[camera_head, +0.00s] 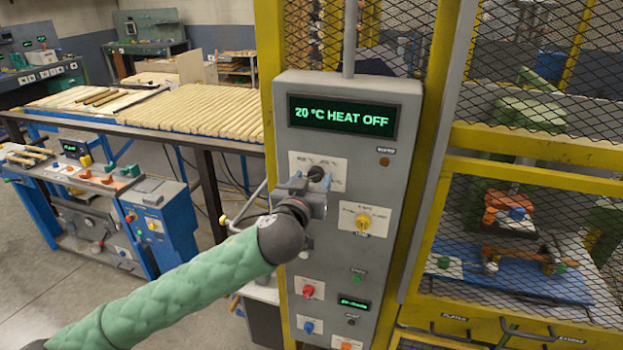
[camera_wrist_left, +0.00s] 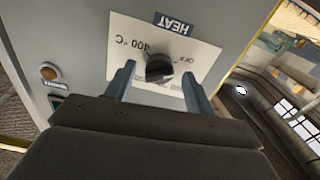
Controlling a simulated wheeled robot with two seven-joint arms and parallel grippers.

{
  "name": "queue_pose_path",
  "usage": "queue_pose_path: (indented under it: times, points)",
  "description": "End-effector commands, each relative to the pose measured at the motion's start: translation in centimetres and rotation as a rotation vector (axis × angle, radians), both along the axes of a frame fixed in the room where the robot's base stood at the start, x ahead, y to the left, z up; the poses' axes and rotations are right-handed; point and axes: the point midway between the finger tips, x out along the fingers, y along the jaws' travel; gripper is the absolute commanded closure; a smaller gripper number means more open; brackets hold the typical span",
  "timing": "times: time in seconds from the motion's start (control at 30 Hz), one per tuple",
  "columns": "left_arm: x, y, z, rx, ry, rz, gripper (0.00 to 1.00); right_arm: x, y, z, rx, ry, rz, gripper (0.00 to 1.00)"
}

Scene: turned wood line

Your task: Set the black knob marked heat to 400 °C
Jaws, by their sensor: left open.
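The black heat knob (camera_head: 317,173) sits on a white label plate on the grey control panel (camera_head: 385,230). In the left wrist view, the knob (camera_wrist_left: 159,68) appears upside down, with "HEAT" beside it, "OFF" at right and "400 °C" at left. My left gripper (camera_head: 307,184) is in front of the knob and partly covers its plate. Its open fingers (camera_wrist_left: 158,75) stand on either side of the knob, with gaps visible. The panel's display (camera_head: 341,118) reads "20 °C HEAT OFF". I cannot clearly tell the knob's pointer direction. My right gripper is out of view.
A yellow knob (camera_head: 362,221) is below right of the black knob. Lower are a red knob (camera_head: 308,291), a blue knob (camera_head: 308,327) and a green button (camera_head: 357,276). A yellow mesh cage (camera_head: 540,150) stands right; a table of wooden rods (camera_head: 190,112) stands left.

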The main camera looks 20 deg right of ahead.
Motion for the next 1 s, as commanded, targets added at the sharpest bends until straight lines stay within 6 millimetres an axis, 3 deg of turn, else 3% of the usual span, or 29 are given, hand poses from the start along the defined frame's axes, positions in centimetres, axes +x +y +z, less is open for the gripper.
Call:
queue_pose_path:
  times: [0.13, 0.33, 0.67, 1.0]
  points:
    - [0.0, 0.0, 0.0, 0.000, 0.000, 0.000, 0.50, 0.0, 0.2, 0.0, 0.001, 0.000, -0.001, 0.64]
    - [0.0, 0.0, 0.0, 0.000, 0.000, 0.000, 0.90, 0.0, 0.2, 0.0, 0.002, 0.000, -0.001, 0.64]
    - [-0.1, 0.0, -0.2, 0.017, -0.012, 0.000, 0.91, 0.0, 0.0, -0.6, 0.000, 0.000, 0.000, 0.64]
    - [-0.1, 0.0, -0.4, 0.140, -0.095, 0.000, 0.91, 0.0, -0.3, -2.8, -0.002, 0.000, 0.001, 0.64]
